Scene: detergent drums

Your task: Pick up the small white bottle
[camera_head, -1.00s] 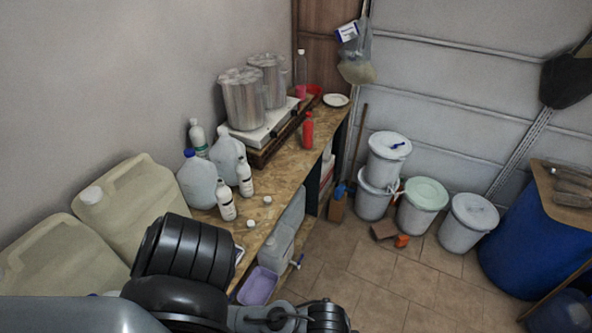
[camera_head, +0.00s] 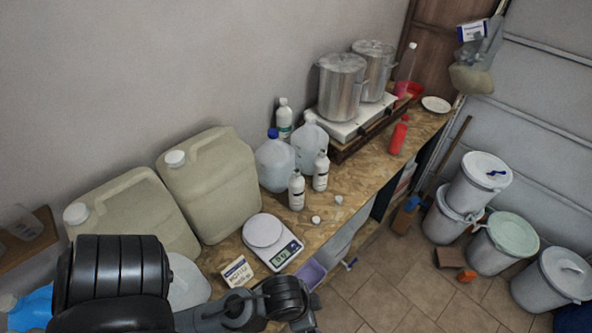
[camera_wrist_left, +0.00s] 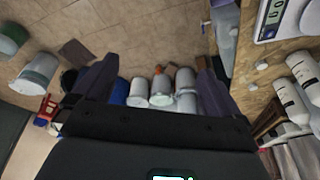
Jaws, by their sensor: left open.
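Two small white bottles with dark labels stand upright on the wooden bench in the head view: one nearer (camera_head: 297,191) and one just behind it to the right (camera_head: 320,172). In the left wrist view two white bottles (camera_wrist_left: 292,104) show at the right edge, partly cut off. My left gripper (camera_wrist_left: 153,68) is open and empty, its two dark fingers apart over the floor, to the side of the bench. In the head view my left arm crosses the lower left, and its fingers are not clearly visible. My right gripper is not in view.
The bench (camera_head: 355,180) holds a kitchen scale (camera_head: 283,254), a small labelled box (camera_head: 238,271), large beige canisters (camera_head: 215,190), blue-capped jugs (camera_head: 274,165), pots (camera_head: 341,88) and a red bottle (camera_head: 398,136). Two small white caps lie near the bottles. Lidded buckets (camera_head: 502,240) stand on the floor.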

